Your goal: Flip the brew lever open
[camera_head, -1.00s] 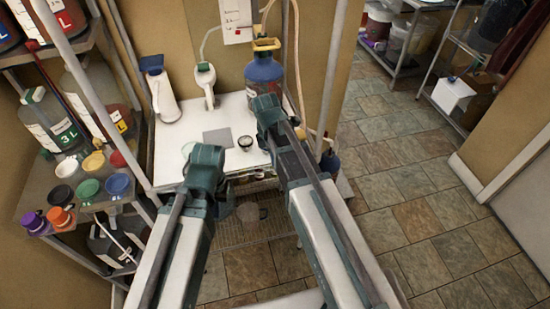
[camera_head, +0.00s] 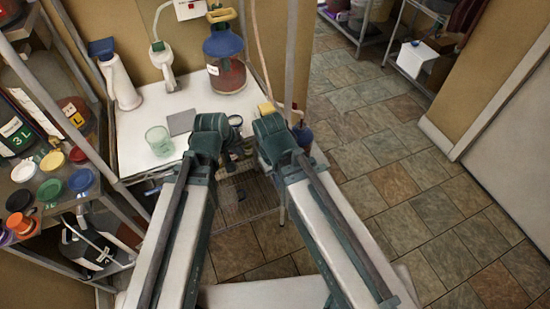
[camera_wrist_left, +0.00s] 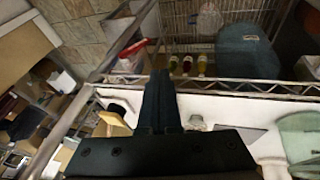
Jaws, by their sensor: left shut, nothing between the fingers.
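I cannot make out a brew lever for certain in any view. A blue-topped glass jug (camera_head: 225,68) with a yellow handle and a reddish base stands at the back of the white table (camera_head: 140,118). A white handled device (camera_head: 162,64) with a hose stands to its left. My left gripper (camera_head: 211,124) is over the table's front part, right of a clear green-tinted cup (camera_head: 159,141). In the left wrist view its fingers (camera_wrist_left: 160,100) are shut together and empty. My right gripper (camera_head: 268,126) is beside it at the table's right; its jaws are not clear.
A white bottle with a blue top (camera_head: 117,76) and a grey plate (camera_head: 182,122) are on the table. Shelves with bottles and coloured lids (camera_head: 50,189) stand close on the left. A wire rack (camera_head: 245,190) lies below the table. The tiled floor on the right is clear.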

